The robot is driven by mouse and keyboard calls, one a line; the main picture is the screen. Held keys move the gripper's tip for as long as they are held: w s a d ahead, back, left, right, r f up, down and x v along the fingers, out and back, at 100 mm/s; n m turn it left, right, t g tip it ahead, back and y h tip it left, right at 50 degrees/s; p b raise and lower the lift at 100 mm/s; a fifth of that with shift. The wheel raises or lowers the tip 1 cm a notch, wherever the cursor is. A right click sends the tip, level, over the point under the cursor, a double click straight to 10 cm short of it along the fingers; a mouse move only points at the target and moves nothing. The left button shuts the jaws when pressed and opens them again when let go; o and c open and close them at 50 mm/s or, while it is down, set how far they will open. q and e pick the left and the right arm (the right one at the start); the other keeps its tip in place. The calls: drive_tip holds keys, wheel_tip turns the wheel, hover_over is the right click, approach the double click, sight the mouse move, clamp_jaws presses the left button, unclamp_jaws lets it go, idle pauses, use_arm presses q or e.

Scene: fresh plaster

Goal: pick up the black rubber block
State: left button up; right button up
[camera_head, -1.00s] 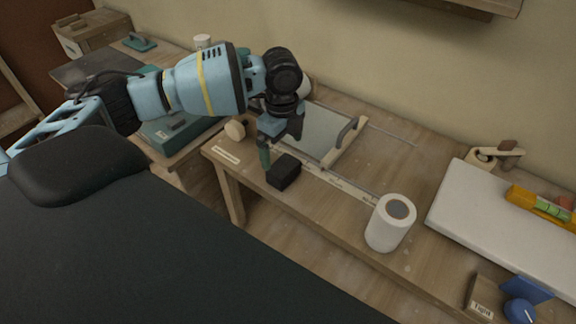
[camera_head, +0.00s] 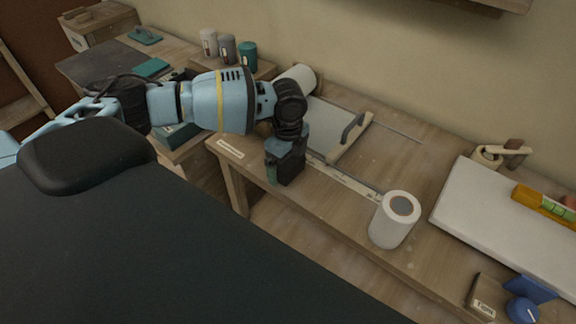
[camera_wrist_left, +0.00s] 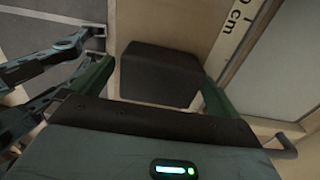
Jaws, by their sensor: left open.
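The black rubber block (camera_wrist_left: 160,72) sits on the wooden workbench (camera_head: 330,215) near its front left edge. In the left wrist view it lies between the two green fingers of my left gripper (camera_wrist_left: 157,78), with one finger on each side. The fingers are open; I cannot tell whether either touches the block. In the head view my left gripper (camera_head: 284,168) points down over the block (camera_head: 291,174) and hides part of it. My right gripper is not in view.
A white roll (camera_head: 394,222) stands to the right. Several pots stand at the back left.

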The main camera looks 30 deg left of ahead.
sight(288, 160)
use_arm(q)
drive_tip(key=shift+c, duration=0.3)
drive_tip(key=c, duration=1.1)
drive_tip(key=shift+o, duration=0.2)
drive_tip(key=shift+r, duration=0.15)
drive_tip(key=shift+r, duration=0.5)
wheel_tip(288, 160, up, 2)
drive_tip(key=shift+r, duration=0.1)
drive_tip(key=shift+s+a+r, duration=0.2)
drive_tip(key=shift+s+a, duration=0.05)
drive_tip(key=shift+s, duration=0.35)
drive_tip(key=s+a+r, duration=0.1)
drive_tip(key=s+a, duration=0.3)
drive_tip(key=s, duration=1)
drive_tip(key=shift+r+p, duration=0.15)
drive_tip(key=shift+p, duration=0.3)
